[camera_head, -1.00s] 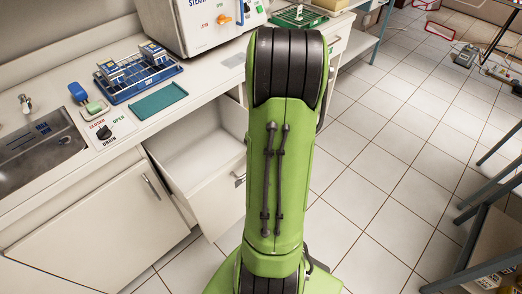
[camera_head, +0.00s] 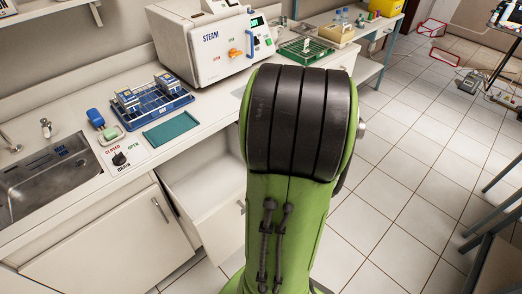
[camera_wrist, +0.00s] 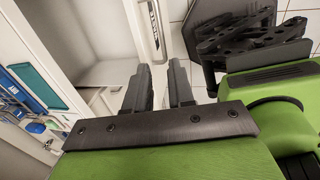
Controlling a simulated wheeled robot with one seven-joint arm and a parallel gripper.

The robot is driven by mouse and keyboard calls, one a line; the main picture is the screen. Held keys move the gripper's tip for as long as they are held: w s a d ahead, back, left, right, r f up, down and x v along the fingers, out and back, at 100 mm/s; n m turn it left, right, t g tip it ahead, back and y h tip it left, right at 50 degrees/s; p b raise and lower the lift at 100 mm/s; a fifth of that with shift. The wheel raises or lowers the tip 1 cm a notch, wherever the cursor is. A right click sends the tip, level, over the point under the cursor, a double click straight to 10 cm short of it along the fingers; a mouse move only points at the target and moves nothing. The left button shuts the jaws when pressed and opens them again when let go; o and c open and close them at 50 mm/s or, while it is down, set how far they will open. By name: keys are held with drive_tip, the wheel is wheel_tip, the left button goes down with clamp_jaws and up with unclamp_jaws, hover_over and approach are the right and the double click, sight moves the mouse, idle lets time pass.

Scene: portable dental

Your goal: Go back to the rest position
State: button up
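My green arm, with its black joint, fills the middle of the head view; my gripper is hidden there behind it or out of frame. In the wrist view my gripper (camera_wrist: 159,76) has its two dark fingers apart with nothing between them. Beyond the fingers is the open white drawer (camera_wrist: 108,72). The drawer also shows in the head view (camera_head: 202,190), pulled out and apparently empty, left of my arm.
The counter holds a sink (camera_head: 45,180), a blue rack (camera_head: 152,113) with boxes, a teal tray (camera_head: 171,129) and a steam sterilizer (camera_head: 210,45). A green rack (camera_head: 305,50) stands farther back. Tiled floor (camera_head: 400,160) is clear right of my arm; table legs stand at the far right.

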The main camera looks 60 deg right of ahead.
drive_tip(key=w+a+r+m+t+p, duration=0.1)
drive_tip(key=w+a+r+m, duration=0.2)
drive_tip(key=a, duration=0.4)
drive_tip(key=w+a+r+m+p, duration=0.1)
drive_tip(key=w+a+r+m, duration=0.15)
drive_tip(key=a+r, duration=0.4)
drive_tip(key=s+a+r+m+t+p, duration=0.1)
drive_tip(key=s+a+r+m, duration=0.1)
drive_tip(key=a+m, duration=0.3)
drive_tip(key=s+a+r+m+t+p, duration=0.1)
drive_tip(key=s+a+r+m, duration=0.1)
drive_tip(key=s+a+m, duration=0.2)
drive_tip(key=a+m, duration=0.1)
drive_tip(key=a, duration=0.2)
drive_tip(key=shift+a, duration=0.35)
